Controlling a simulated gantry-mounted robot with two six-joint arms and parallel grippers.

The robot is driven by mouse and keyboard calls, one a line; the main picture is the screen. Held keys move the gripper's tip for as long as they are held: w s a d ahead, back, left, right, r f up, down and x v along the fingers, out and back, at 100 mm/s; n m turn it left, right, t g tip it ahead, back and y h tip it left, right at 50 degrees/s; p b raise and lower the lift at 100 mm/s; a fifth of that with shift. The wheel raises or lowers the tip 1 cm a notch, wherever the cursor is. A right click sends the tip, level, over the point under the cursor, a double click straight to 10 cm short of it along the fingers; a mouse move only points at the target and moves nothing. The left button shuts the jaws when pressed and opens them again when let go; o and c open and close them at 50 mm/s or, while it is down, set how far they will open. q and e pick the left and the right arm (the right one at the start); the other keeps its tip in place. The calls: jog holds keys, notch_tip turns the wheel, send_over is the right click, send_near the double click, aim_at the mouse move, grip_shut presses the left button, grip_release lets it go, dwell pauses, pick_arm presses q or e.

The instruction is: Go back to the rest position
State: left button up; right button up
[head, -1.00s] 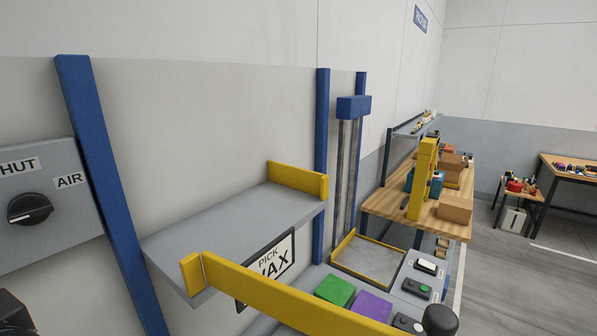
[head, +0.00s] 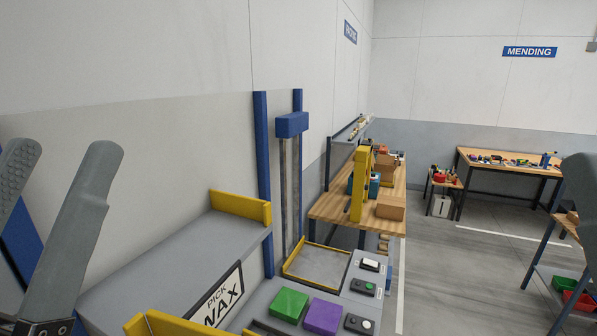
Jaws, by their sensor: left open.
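My left gripper (head: 58,165) is at the left edge of the head view, close to the camera. Its two grey fingers point up and stand well apart with nothing between them. It is in front of the grey wall panel, to the left of the grey shelf (head: 160,265), and touches nothing that I can see.
The shelf has yellow rails and a PICK WAX sign (head: 218,300). A green block (head: 289,304) and a purple block (head: 322,316) sit near the button boxes (head: 363,287). A wooden workbench (head: 330,208) holds boxes. Open floor (head: 450,270) lies to the right.

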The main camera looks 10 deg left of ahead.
pick_arm(q)
notch_tip(320, 180, up, 13)
jog(key=p, duration=1)
pick_arm(e)
notch_tip(320, 180, up, 13)
pick_arm(q)
jog(key=shift+r, duration=0.1)
pick_arm(e)
jog(key=shift+r, duration=0.1)
